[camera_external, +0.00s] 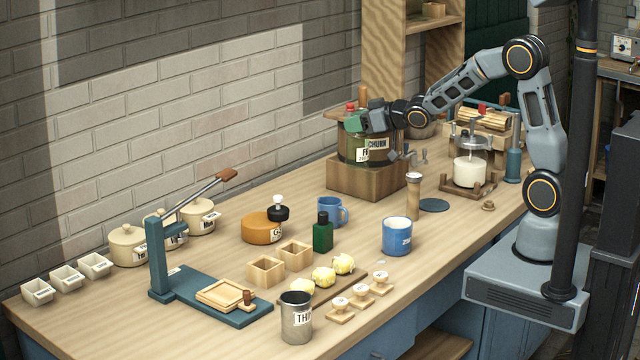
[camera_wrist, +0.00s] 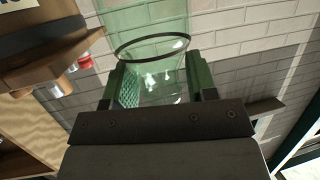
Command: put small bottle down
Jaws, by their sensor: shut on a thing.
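My gripper (camera_external: 358,121) is at the back of the bench, over the labelled churn jar (camera_external: 362,150) on its wooden block. In the wrist view the green fingers of my gripper (camera_wrist: 155,78) stand on both sides of a clear glass vessel (camera_wrist: 158,85) with a dark rim. I take this vessel to be the small bottle, held between the fingers. In the external view I cannot make it out clearly against the arm and the churn jar. A separate dark green bottle (camera_external: 322,236) with a black cap stands upright on the bench, away from my gripper.
A blue mug (camera_external: 331,210) and a blue labelled pot (camera_external: 396,238) stand near the green bottle. A wooden grinder-like post (camera_external: 413,195) stands right of the churn block (camera_external: 345,184). A blue press (camera_external: 207,295) is at the left. Bare bench (camera_external: 375,210) shows before the block.

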